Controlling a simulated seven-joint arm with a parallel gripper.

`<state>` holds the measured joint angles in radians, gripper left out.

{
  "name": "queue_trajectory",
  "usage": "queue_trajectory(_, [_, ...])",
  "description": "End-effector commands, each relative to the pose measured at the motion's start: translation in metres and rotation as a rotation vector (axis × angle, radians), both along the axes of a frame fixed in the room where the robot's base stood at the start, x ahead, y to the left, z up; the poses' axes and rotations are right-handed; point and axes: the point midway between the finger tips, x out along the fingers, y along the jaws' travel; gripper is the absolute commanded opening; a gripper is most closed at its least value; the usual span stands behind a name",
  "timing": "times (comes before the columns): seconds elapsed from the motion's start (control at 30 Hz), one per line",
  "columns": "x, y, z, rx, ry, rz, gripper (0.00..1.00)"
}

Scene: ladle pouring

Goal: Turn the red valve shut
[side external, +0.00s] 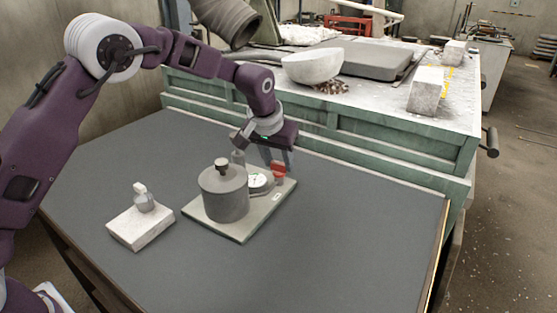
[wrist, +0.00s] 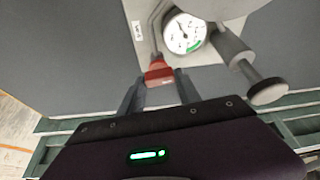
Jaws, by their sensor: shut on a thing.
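The red valve (side external: 278,168) stands at the back right of a grey base plate (side external: 233,231). It also shows in the wrist view (wrist: 158,72), between my two fingertips. My gripper (wrist: 158,82) is shut on the red valve, with one dark finger on each side. In the side view my gripper (side external: 279,158) reaches down over the valve from behind. A round white gauge (side external: 257,181) with a green band sits beside the valve. Its dial faces up in the wrist view (wrist: 185,33). How far the valve is turned is hard to tell.
A grey cylinder (side external: 224,195) with a dark knob stands on the plate, left of the gauge. A pale block (side external: 140,228) with a small bottle (side external: 144,200) on it lies left of the plate. A green workbench (side external: 330,130) runs behind. The dark table's right side is clear.

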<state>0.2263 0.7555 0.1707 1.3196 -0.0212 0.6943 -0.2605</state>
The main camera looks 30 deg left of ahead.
Motion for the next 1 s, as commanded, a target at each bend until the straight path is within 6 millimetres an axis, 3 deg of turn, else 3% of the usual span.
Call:
queue_trajectory(0.17, [-0.001, 0.001, 0.000, 0.000, 0.001, -0.124, 0.00])
queue_trajectory(0.43, [-0.001, 0.001, 0.000, 0.002, 0.000, -0.132, 0.00])
queue_trajectory(0.47, [-0.001, 0.001, 0.000, 0.002, 0.000, -0.132, 0.46])
queue_trajectory(0.53, [0.000, 0.001, 0.000, 0.001, 0.000, -0.131, 0.60])
queue_trajectory(0.87, [-0.001, 0.001, 0.002, 0.001, -0.001, -0.130, 0.62])
queue_trajectory(1.0, [-0.010, 0.000, 0.026, 0.000, -0.004, -0.130, 0.62])
